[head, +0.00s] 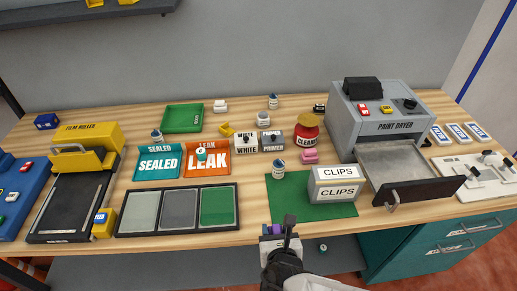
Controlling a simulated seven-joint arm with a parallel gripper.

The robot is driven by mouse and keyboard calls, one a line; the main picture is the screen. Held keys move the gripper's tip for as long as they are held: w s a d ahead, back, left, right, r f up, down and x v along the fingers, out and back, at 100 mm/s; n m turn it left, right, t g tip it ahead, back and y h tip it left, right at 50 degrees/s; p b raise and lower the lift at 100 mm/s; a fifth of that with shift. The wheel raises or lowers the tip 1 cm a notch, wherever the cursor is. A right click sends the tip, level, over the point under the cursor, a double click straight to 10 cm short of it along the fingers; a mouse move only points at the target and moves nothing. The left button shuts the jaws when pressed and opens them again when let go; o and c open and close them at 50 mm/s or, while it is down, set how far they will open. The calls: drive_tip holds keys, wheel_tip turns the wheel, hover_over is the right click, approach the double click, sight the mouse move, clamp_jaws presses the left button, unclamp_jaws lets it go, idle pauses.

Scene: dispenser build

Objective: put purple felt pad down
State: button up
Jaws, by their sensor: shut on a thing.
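My gripper (281,234) is at the front edge of the bench, low in the head view, just below the green mat (312,211). It is shut on the purple felt pad (276,229), a small purple patch showing between the fingers. Most of the pad is hidden by the gripper, and I cannot tell whether it touches anything below.
A black three-part tray (178,209) lies to the left. The paint dryer's drawer (412,181) sticks out at right. Bare wood lies between tray and mat.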

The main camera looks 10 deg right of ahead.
drive_tip(key=shift+w+r, duration=0.1)
drive_tip(key=w+a+r+m+h, duration=0.1)
drive_tip(key=w+a+r, duration=0.25)
drive_tip(key=w, duration=0.75)
drive_tip(key=w+a+r+m+h, duration=0.15)
drive_tip(key=w+r, duration=0.25)
drive_tip(key=w, duration=0.6)
drive_tip(key=w+a+r, duration=0.3)
drive_tip(key=w, duration=0.8)
drive_tip(key=w+d+f+m+h, duration=0.1)
drive_tip(key=w+d+f, duration=0.1)
drive_tip(key=w, duration=1.4)
drive_tip(key=w+d+f+m+g+h, duration=0.1)
drive_tip(key=w+d+f, duration=0.1)
drive_tip(key=w, duration=1.5)
drive_tip(key=shift+w+f, duration=0.25)
drive_tip(key=shift+f, duration=0.45)
drive_tip(key=shift+d+h, duration=0.1)
drive_tip(key=shift+h, duration=0.15)
drive_tip(key=shift+f, duration=3.15)
